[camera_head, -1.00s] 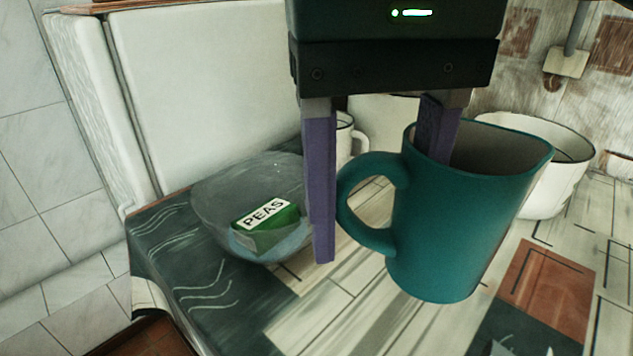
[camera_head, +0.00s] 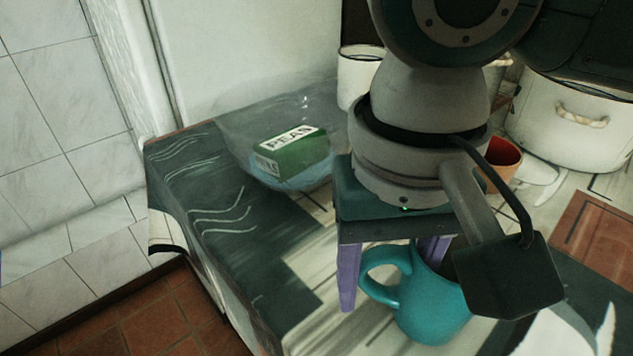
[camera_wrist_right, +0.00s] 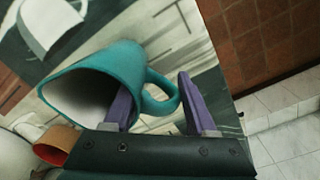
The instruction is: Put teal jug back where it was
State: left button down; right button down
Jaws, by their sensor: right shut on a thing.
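The teal jug (camera_head: 424,305) is at the lower middle of the head view, its handle to the left. My right gripper (camera_head: 392,272) is shut on it from above. In the right wrist view, one purple finger of the gripper (camera_wrist_right: 158,100) reaches inside the mouth of the jug (camera_wrist_right: 128,62) and the other is outside, past the handle. The jug is over the patterned worktop (camera_head: 240,245); I cannot tell whether its base touches. My wrist and camera hide part of its right side. My left gripper is not in view.
A clear bowl (camera_head: 240,150) holding a green peas box (camera_head: 296,154) stands left of the gripper. Behind are a white enamel mug (camera_head: 357,78), an orange-red cup (camera_head: 502,158) and a large white pot (camera_head: 567,125). The worktop's front left is clear, with its edge above a tiled floor.

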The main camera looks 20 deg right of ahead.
dwell(0.3)
jog(key=shift+c, duration=1)
grip_release()
jog(key=shift+f, duration=0.1)
notch_tip(320, 180, up, 12)
jog(key=p, duration=0.5)
jog(key=shift+a, duration=0.15)
